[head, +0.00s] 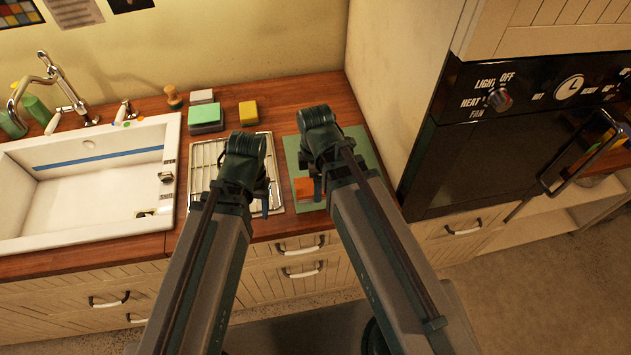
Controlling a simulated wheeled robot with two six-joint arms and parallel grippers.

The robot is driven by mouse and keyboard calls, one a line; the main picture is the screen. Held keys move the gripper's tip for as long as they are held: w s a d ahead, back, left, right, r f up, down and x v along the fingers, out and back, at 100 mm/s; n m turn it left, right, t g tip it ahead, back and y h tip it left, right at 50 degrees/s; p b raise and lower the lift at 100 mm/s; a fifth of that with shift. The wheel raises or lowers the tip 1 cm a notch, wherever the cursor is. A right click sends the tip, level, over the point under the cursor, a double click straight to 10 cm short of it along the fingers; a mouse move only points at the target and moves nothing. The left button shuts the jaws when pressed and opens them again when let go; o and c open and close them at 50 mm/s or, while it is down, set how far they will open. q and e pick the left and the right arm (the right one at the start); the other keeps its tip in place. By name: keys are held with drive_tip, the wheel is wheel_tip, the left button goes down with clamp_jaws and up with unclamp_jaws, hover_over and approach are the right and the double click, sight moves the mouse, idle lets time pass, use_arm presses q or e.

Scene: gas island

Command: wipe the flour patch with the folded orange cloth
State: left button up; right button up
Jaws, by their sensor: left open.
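The folded orange cloth (304,187) lies on the green mat (291,150) on the wooden counter. It is partly hidden by my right gripper. My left gripper (265,206) is open and empty over the right side of the wire rack, to the left of the cloth. My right gripper (318,190) points down over the mat, right beside the cloth in the picture. I cannot tell whether it touches the cloth or how far its fingers are apart. I cannot make out the flour patch; my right arm covers part of the mat.
The wire rack (203,158) lies between the mat and the white sink (95,218). Green sponges (206,118), a yellow sponge (248,112) and a wooden brush (173,97) stand behind the rack. A wall and a black oven (480,150) bound the right side.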

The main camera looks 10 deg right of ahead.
wheel_tip(320, 180, up, 3)
drive_tip(key=p, duration=0.3)
idle(0.4)
idle(0.4)
